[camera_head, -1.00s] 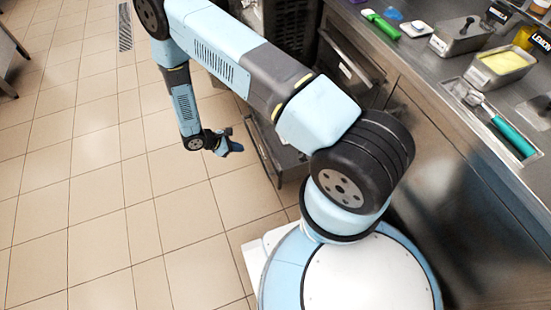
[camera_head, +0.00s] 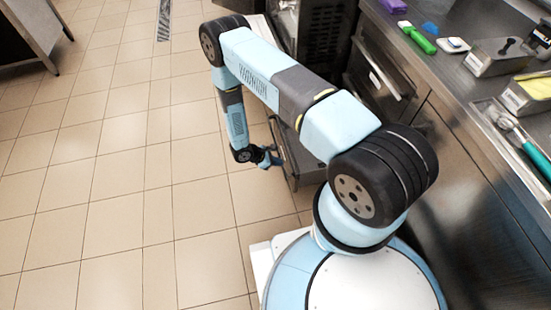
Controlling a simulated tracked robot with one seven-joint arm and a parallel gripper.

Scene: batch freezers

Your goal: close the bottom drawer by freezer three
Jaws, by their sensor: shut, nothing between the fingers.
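The bottom drawer (camera_head: 308,174) is a grey metal drawer low in the counter front, pulled out over the floor. My arm passes above it and hides much of it. My gripper (camera_head: 272,156) is shut and empty, low down just left of the drawer's front. The tips are close to the front; I cannot tell whether they touch it. A dark-fronted machine (camera_head: 320,38), possibly a freezer, stands beyond the drawer; no number can be read on it.
Above the drawer, a shut drawer front with a bar handle (camera_head: 384,75) shows. The steel counter (camera_head: 455,82) on the right carries a green brush (camera_head: 417,38) and metal tubs (camera_head: 500,56). The tiled floor to the left is clear; a steel table (camera_head: 28,35) stands far left.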

